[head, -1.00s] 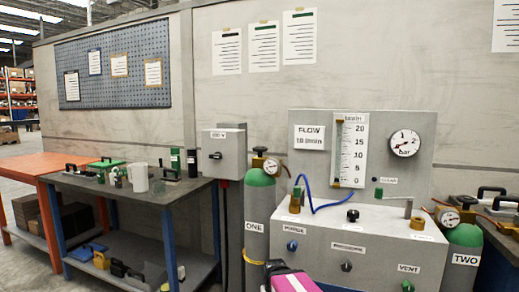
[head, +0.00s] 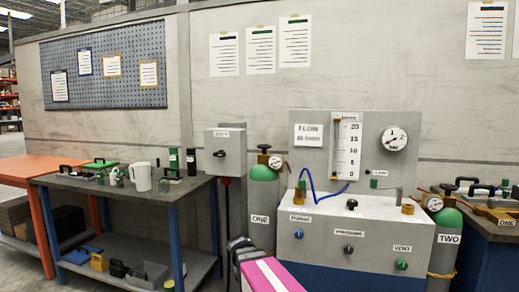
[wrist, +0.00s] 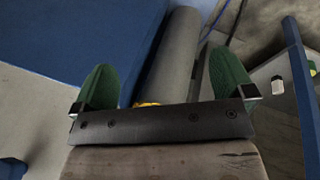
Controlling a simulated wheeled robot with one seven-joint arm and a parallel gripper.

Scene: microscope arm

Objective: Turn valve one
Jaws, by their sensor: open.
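Gas cylinder ONE (head: 262,215) is grey with a green shoulder. It stands upright left of the flow panel, its lower part hidden by my pink and dark arm. Its valve, a dark knob (head: 264,148) on a brass fitting, sits on top beside a small round gauge (head: 276,163). In the wrist view my gripper (wrist: 165,82) is open, its two green fingertips wide apart with nothing held. A grey cylinder (wrist: 174,60) with a yellow band at its base shows beyond and between the fingers, apart from them. The valve is not in the wrist view.
The flow panel cabinet (head: 350,228) with knobs and a blue hose stands right of cylinder ONE. Cylinder TWO (head: 446,240) stands farther right. A grey switch box (head: 224,150) and a workbench (head: 190,191) with tools are on the left. A blue surface (wrist: 80,40) borders the cylinder in the wrist view.

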